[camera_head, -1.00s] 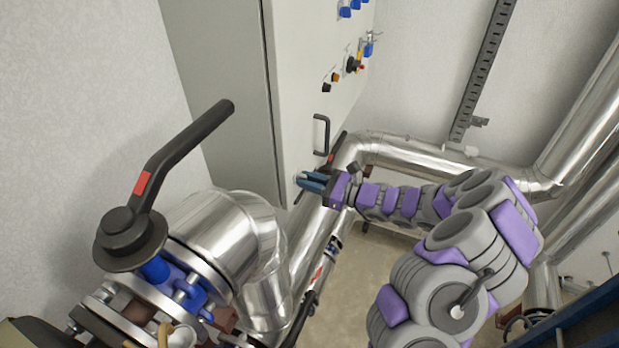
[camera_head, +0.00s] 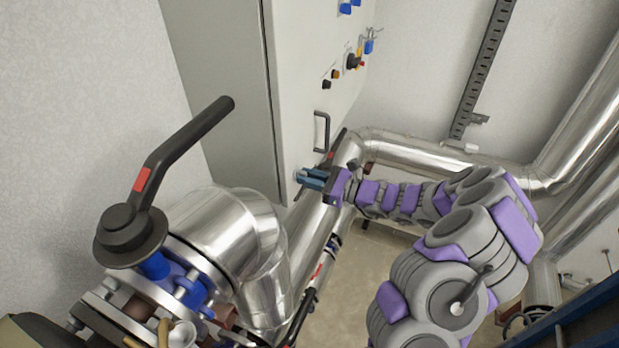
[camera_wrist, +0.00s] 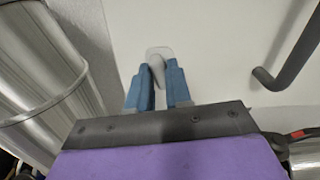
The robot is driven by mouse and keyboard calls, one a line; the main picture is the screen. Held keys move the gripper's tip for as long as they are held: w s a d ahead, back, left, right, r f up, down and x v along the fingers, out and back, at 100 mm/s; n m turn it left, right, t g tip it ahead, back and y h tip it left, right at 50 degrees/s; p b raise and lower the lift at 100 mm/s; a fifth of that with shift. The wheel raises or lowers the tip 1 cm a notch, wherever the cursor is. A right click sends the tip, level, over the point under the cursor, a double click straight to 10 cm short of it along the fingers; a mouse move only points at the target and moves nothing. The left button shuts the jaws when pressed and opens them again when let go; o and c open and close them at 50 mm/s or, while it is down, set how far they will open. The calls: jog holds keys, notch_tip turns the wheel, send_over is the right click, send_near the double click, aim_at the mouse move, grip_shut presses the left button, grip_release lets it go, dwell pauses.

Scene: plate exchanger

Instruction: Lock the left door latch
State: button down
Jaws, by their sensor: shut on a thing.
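The left door latch (camera_wrist: 156,60) is a small light-grey piece on the pale cabinet door (camera_wrist: 200,30). It shows in the wrist view between the blue fingertips of my gripper (camera_wrist: 158,85). The fingers are close together on either side of its knob. In the head view my gripper (camera_head: 308,178) reaches left to the lower part of the cabinet front (camera_head: 300,100). The latch is mostly hidden there by the fingers, and its turn angle cannot be told.
A black door handle (camera_head: 321,131) is just above my gripper, also at right in the wrist view (camera_wrist: 290,60). Large silver pipes (camera_head: 440,158) run below and behind. A black-levered valve (camera_head: 165,165) stands at the near left. Several knobs sit higher on the cabinet.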

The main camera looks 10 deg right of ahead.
jog(key=shift+w+d+r, duration=0.1)
jog(key=shift+r, duration=0.05)
jog(key=c, duration=1.1)
grip_release()
jog(key=shift+w, duration=0.1)
jog(key=b+v, duration=0.2)
jog(key=v, duration=1.5)
jog(key=shift+d+b, duration=0.2)
jog(key=shift+b, duration=0.2)
